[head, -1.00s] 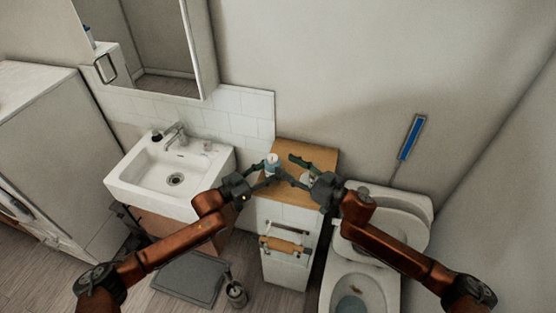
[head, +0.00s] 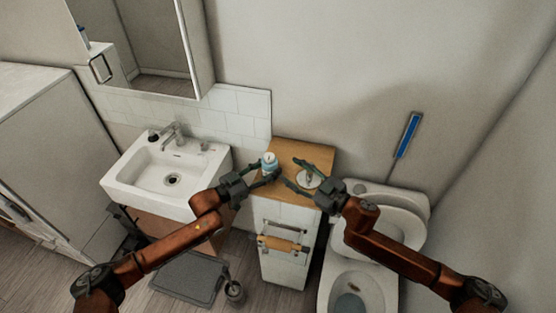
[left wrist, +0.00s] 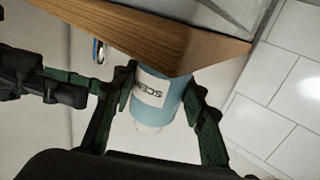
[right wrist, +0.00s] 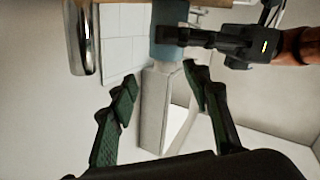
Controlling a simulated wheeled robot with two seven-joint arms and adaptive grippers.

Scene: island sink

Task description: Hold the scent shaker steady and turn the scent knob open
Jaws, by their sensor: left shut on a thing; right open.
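The scent shaker (head: 270,162) is a small light-blue bottle with a white top, over the left edge of the wooden cabinet top. My left gripper (head: 264,177) is shut on its body. In the left wrist view the shaker (left wrist: 157,92) sits between both fingers, and part of a "SCEN" label shows. The white end (left wrist: 148,128) is clear of the fingers; the knob's setting cannot be made out. My right gripper (head: 290,171) is open and empty, just right of the shaker. In the right wrist view the blue shaker body (right wrist: 168,40) is beyond the open fingers.
A metal item on a pale round base (head: 309,179) stands on the cabinet top (head: 290,150) near my right fingers. The sink (head: 148,172) is to the left and the toilet (head: 375,245) to the right. The wall is behind the cabinet.

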